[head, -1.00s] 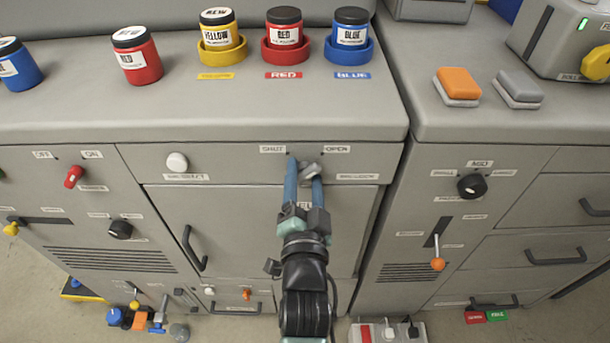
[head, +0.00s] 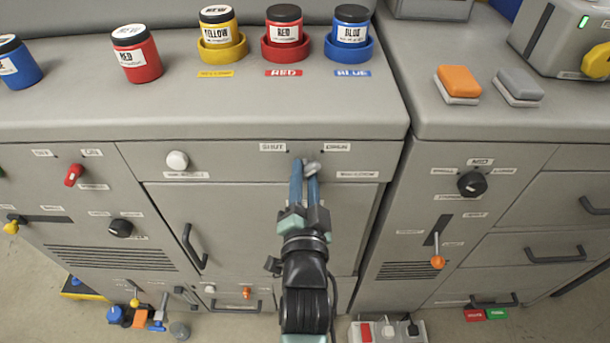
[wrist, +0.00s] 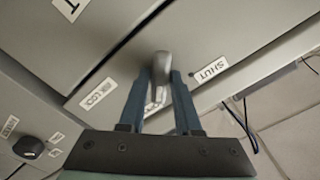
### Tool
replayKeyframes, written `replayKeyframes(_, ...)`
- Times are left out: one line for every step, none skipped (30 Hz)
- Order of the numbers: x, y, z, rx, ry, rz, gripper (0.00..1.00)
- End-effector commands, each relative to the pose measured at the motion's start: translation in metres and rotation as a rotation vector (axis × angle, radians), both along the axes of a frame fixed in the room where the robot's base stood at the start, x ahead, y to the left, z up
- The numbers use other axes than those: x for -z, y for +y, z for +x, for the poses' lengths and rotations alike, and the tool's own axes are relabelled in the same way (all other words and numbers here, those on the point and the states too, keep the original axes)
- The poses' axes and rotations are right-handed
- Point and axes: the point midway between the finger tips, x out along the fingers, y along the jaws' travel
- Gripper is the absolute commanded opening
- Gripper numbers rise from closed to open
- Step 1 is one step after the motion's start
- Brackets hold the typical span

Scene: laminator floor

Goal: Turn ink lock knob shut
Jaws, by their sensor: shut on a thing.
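The ink lock knob (head: 313,166) is a small grey lever-like knob on the upper front panel of the middle cabinet. It sits below and between the SHUT label (head: 273,147) and the OPEN label (head: 337,147). My gripper (head: 304,169) reaches up to it with two blue fingers, which partly hide it in the head view. In the wrist view, the knob (wrist: 162,66) stands between the fingertips of my gripper (wrist: 161,77), with the SHUT label (wrist: 211,69) to its right. The fingers are shut on the knob. Its exact pointing direction is hard to tell.
A white knob (head: 177,161) is left on the same panel. Ink jars stand on the counter above, including the blue jar (head: 351,27). A black dial (head: 472,185) and an orange-tipped lever (head: 438,262) are on the right cabinet. A dark handle (head: 193,248) juts out lower left.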

Motion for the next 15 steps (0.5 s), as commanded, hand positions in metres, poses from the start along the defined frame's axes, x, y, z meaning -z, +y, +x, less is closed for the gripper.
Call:
replayKeyframes(0.0006,-0.0002,0.0,0.001,0.001,-0.013,0.0)
replayKeyframes(0.0006,-0.0003,0.0,0.001,0.001,-0.024,0.0)
replayKeyframes(0.0007,-0.0002,0.0,0.001,0.001,-0.041,0.0)
replayKeyframes(0.0008,0.0001,0.0,0.0,0.0,-0.054,0.0)
replayKeyframes(0.0008,0.0003,0.0,-0.001,0.001,-0.071,0.0)
replayKeyframes(0.0009,0.0005,0.0001,-0.001,0.001,-0.094,0.0)
replayKeyframes(0.001,0.0004,0.0001,-0.001,0.001,-0.114,0.0)
replayKeyframes(0.0011,0.0003,0.0001,-0.001,0.001,-0.135,0.0)
replayKeyframes(0.0011,0.0006,0.0001,-0.002,0.001,-0.166,0.0)
replayKeyframes(0.0011,0.0008,0.0001,-0.002,0.001,-0.191,0.0)
replayKeyframes(0.0011,0.0008,0.0001,-0.001,0.0,-0.216,0.0)
replayKeyframes(0.0012,0.0008,0.0001,-0.001,0.0,-0.253,0.0)
replayKeyframes(0.0011,0.0008,0.0001,-0.001,0.0,-0.281,0.0)
replayKeyframes(0.0012,0.0009,0.0001,-0.001,0.0,-0.31,0.0)
replayKeyframes(0.0012,0.0009,0.0001,-0.001,0.0,-0.347,0.0)
